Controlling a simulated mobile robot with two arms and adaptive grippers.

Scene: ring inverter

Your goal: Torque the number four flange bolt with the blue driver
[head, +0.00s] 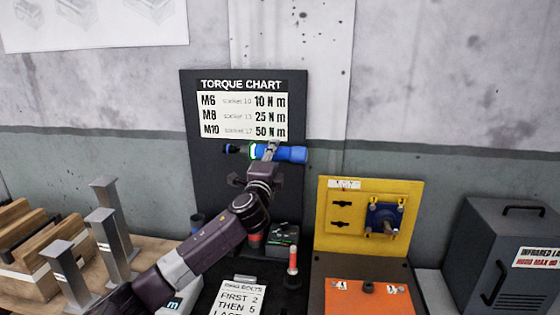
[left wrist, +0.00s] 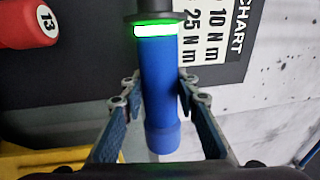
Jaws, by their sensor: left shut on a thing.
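My left gripper (head: 270,151) is shut on the blue driver (head: 291,154) and holds it up, roughly level, in front of the torque chart. The driver's black nose points left and a green lit ring shows near that end. In the left wrist view the driver (left wrist: 160,90) lies between the two fingers, with the ring (left wrist: 158,30) lit pale green. No bolt marked four can be made out. The flange is not clearly identifiable. My right gripper is not in view.
The torque chart board (head: 241,84) stands behind. A yellow panel (head: 337,240) with a blue fixture (head: 384,216) and an orange plate (head: 350,299) are at right. Grey metal posts (head: 113,217) stand left; a grey cabinet (head: 478,250) stands far right.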

